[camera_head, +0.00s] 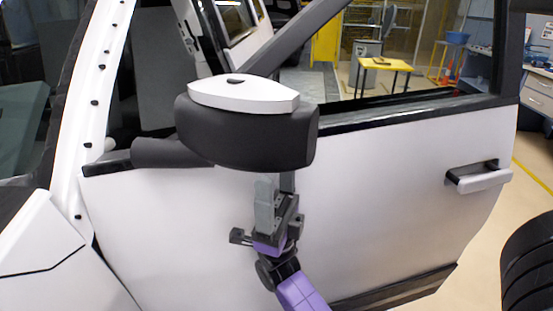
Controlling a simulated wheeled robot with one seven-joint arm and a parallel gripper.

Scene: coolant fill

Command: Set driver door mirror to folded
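The driver door mirror (247,143) has a black housing with a white cap (243,94). It stands out from the white door (380,190), and its black mount (160,153) joins the door at the front lower corner of the window. Its glass is not visible. My gripper (277,185) points up just under the mirror, in front of the door panel. A grey finger and a darker finger show side by side, with their tips at the housing's lower edge. I cannot tell whether they touch the mirror or how far apart they are.
A door handle (478,178) sticks out at the right of the door. A black tyre (528,265) stands at the lower right. Through the window a yellow table (385,65) and a chair show. Floor is clear behind the door.

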